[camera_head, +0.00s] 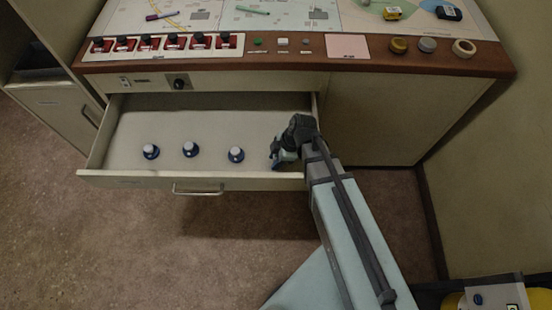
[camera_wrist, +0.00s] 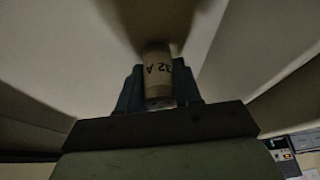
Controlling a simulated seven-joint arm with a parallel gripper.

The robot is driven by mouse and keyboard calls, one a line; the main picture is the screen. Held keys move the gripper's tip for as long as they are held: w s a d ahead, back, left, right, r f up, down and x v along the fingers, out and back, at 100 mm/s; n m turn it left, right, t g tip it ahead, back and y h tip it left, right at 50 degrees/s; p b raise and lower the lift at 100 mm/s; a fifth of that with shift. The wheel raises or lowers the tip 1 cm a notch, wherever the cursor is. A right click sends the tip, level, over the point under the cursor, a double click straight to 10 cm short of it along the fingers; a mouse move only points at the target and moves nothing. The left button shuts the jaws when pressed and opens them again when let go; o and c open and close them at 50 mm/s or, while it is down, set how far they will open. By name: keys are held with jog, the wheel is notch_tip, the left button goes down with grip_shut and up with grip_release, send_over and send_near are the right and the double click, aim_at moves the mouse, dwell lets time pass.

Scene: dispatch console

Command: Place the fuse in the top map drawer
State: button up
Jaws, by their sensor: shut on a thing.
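The fuse (camera_wrist: 158,72) is a tan cylinder printed "32 A", seen between my gripper's fingers in the wrist view. My gripper (camera_head: 279,160) is shut on it. In the head view my gripper is over the right end of the open drawer (camera_head: 125,181), close to its front edge. The fuse cannot be made out there, as the gripper and arm hide it. I cannot tell its height above the drawer floor. The drawer is pulled out below the console top and has a metal handle (camera_head: 198,191).
Three blue-and-white items (camera_head: 190,149) stand in a row on the drawer floor, left of my gripper. The floor behind them is clear. The console top (camera_head: 400,65) has a row of red switches (camera_head: 169,42), a pink note (camera_head: 347,46) and several small objects.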

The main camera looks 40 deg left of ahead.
jog(key=shift+f, duration=0.25)
jog(key=o, duration=1.1)
jog(key=shift+r, duration=0.15)
jog(key=v, duration=1.2)
jog(key=shift+r, duration=0.1)
jog(key=shift+s, duration=0.1)
